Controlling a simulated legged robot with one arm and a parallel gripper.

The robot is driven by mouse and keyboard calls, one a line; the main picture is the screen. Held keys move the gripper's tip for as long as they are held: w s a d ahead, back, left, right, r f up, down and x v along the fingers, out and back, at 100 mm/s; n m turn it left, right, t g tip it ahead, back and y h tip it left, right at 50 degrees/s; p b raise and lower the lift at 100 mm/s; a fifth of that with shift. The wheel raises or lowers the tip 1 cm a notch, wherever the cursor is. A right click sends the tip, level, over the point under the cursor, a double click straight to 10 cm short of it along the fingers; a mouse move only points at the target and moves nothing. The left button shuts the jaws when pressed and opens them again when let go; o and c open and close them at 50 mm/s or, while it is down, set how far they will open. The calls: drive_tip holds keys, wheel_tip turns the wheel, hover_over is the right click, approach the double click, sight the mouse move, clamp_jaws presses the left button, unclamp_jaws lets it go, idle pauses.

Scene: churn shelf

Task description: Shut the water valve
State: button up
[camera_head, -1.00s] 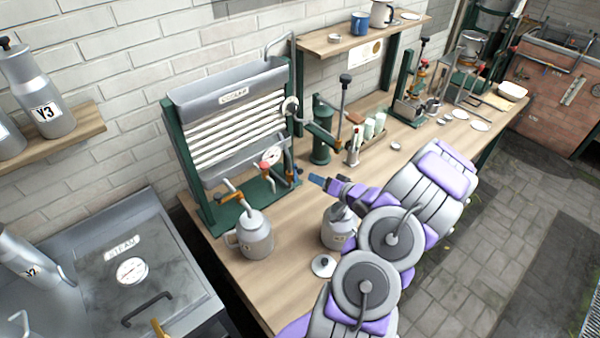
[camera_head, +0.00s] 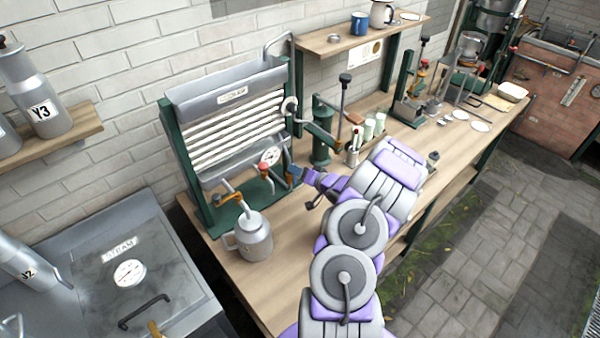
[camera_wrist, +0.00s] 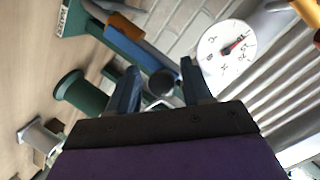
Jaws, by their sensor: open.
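The blue valve lever (camera_wrist: 150,48) sits at the cooler's lower right side, beside a green bracket with a small label (camera_wrist: 72,18) too small to read surely. In the wrist view the lever runs slantwise, its lower end just beyond the gap between my fingers. A dark round pipe or stem end (camera_wrist: 161,82) shows in that gap. My gripper (camera_wrist: 160,88) is open with nothing held. In the head view my gripper (camera_head: 298,173) is at the cooler's lower right corner and largely covers the lever there. Whether a finger touches the lever, I cannot tell.
The cooler (camera_head: 235,130) stands against the wall, with a dial gauge (camera_head: 271,156), a red-knobbed tap (camera_head: 263,167) and an orange-handled tap (camera_head: 234,197). A grey jug (camera_head: 254,240) stands below. A green pump (camera_head: 320,140) stands close right of my gripper.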

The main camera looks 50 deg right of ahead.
drive_tip(key=shift+c, duration=0.3)
drive_tip(key=shift+s+a, duration=0.1)
clamp_jaws()
drive_tip(key=shift+a, duration=0.1)
